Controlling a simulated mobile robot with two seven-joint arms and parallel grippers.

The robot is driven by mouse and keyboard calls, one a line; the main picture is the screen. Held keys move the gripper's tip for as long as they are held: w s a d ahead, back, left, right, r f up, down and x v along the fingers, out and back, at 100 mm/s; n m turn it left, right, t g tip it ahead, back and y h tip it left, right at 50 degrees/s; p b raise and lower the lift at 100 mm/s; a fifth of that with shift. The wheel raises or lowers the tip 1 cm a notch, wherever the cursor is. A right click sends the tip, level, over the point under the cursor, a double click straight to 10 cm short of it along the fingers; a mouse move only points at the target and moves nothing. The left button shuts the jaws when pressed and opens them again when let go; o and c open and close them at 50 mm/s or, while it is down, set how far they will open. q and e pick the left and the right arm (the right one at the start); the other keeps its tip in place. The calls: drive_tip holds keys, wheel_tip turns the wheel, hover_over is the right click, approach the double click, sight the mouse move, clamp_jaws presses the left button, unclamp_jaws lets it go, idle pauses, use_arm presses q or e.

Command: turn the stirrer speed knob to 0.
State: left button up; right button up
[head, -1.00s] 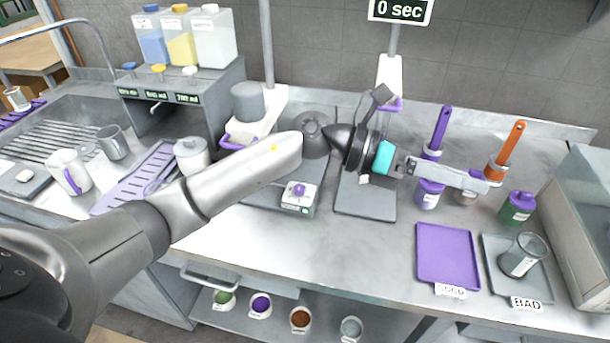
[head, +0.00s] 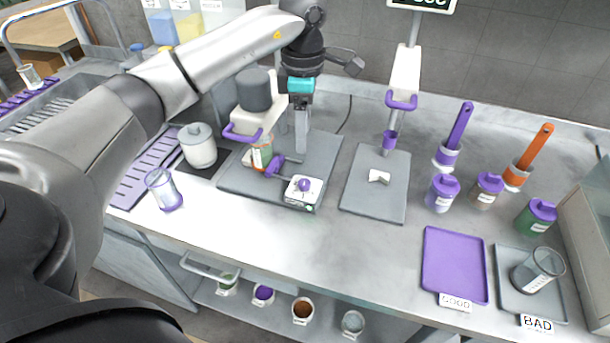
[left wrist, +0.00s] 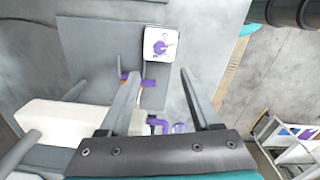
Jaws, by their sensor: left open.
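The stirrer speed knob (head: 303,185) is purple and sits on a small white control box (head: 299,198) at the front of the stirrer's grey base. The knob also shows in the left wrist view (left wrist: 161,46), beyond the fingertips. The stirrer has a grey motor (head: 254,90), and a beaker with orange and green colours (head: 262,152) stands below it. My left gripper (head: 302,152) points down over the base, behind the knob and apart from it. Its fingers are spread and empty in the left wrist view (left wrist: 160,78). My right gripper is not in view. The knob's setting is too small to read.
A white lidded pot (head: 198,148) and a glass beaker (head: 165,192) stand to the left. A second stand (head: 403,75) with a grey base plate is to the right. Lidded jars, a purple tray (head: 455,258) and a grey tray lie further right. The front middle counter is clear.

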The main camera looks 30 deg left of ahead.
sight(304, 181)
use_arm(q)
wheel_tip(304, 181, down, 13)
drive_tip(key=shift+f, duration=0.1)
drive_tip(key=shift+c, duration=0.2)
clamp_jaws()
idle(0.5)
